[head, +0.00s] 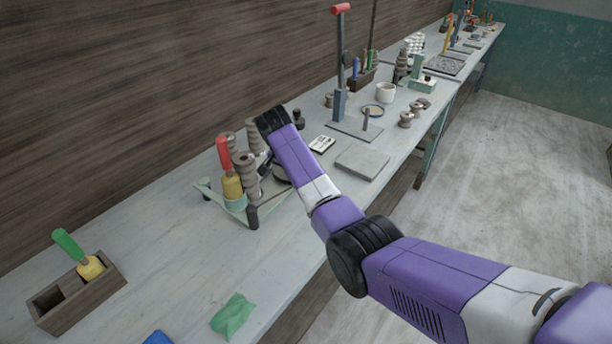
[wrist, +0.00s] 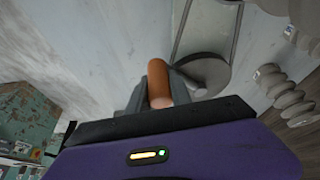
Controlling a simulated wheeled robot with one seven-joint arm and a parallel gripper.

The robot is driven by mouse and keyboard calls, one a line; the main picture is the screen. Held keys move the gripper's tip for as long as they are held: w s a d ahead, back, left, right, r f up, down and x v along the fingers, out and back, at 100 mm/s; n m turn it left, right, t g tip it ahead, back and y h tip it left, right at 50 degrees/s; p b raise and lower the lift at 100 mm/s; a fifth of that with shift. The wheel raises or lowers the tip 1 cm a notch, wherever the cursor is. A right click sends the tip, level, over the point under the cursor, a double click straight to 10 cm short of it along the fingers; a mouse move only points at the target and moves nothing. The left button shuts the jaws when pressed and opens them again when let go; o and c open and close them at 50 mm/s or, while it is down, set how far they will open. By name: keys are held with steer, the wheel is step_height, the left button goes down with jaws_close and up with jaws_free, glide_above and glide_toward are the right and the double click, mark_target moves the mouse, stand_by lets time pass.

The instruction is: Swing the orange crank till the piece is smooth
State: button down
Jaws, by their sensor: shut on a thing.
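The orange crank (wrist: 158,84) shows as a short orange handle in the wrist view. My gripper (wrist: 160,90) is shut on it, with a grey finger on each side. A grey round disc (wrist: 208,74) with a belt-like band lies just right of the handle. In the head view my arm reaches over a pale green stand (head: 235,212) on the bench, and my forearm and wrist hide the crank and most of the gripper. I cannot make out the piece or how smooth its surface is.
Ribbed grey columns (head: 247,178) and a red-handled tool (head: 224,155) stand close to my gripper. A wooden box (head: 95,298) with a green-handled tool and a green cloth (head: 233,315) lie nearer. A grey slab (head: 362,163) and a tall red-topped lever (head: 340,60) stand beyond.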

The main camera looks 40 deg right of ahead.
steer(key=shift+w+a, duration=0.5)
steer(key=shift+a, duration=0.2)
steer(key=c, duration=1.2)
jaws_free()
steer(key=shift+o, duration=0.2)
steer(key=w+b+v, duration=0.1)
steer(key=v, duration=0.6)
steer(key=shift+s+r, duration=0.4)
steer(key=shift+s, duration=0.1)
steer(key=shift+a, duration=0.1)
